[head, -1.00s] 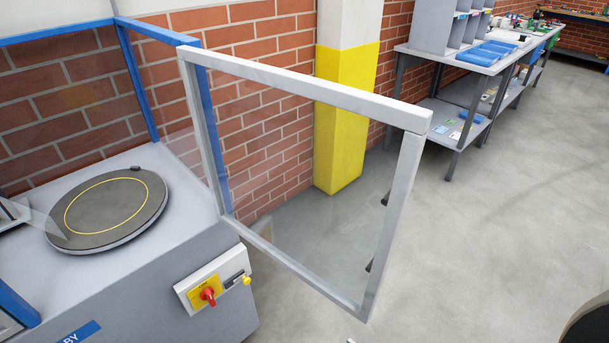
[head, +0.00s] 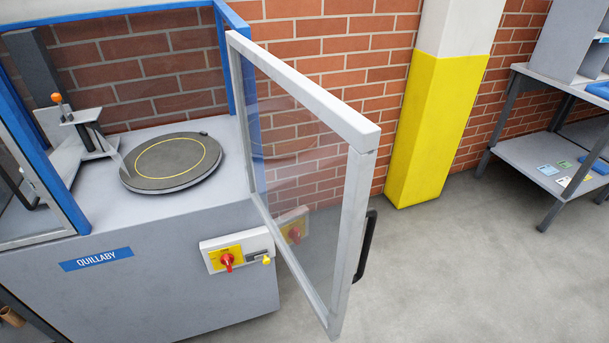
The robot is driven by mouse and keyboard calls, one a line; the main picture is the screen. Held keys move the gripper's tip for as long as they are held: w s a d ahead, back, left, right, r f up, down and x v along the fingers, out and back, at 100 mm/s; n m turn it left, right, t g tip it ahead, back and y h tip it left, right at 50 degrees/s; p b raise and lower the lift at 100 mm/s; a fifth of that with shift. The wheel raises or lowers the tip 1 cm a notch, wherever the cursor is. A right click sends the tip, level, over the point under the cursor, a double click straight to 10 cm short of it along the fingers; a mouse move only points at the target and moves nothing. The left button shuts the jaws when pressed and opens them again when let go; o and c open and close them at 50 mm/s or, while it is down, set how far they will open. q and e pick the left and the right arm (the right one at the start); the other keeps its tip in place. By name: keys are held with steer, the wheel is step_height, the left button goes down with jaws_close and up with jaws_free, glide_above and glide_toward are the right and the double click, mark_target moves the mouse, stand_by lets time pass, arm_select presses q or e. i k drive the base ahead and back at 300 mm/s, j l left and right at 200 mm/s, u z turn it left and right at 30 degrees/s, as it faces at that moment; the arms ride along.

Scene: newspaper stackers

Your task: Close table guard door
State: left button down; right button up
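The guard door (head: 352,190) is a clear panel in a light grey frame. It stands open, hinged at the blue post (head: 238,100) on the right of the machine and swung out towards me. A black handle (head: 366,246) sits on the outer right side of its free edge. The grey machine table (head: 160,300) carries a dark round turntable (head: 172,162) with a yellow ring. Neither of my grippers shows in the head view.
A control box (head: 238,249) with a red knob is on the machine front. A yellow and white pillar (head: 437,120) stands by the brick wall. A workbench with a lower shelf (head: 545,160) is at the right. The grey floor right of the door is clear.

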mark_target(363, 136)
steer(key=l+u, duration=0.3)
steer(key=l, duration=0.15)
steer(key=k+l+u, duration=0.1)
steer(key=l+u, duration=0.9)
steer(key=l, duration=0.2)
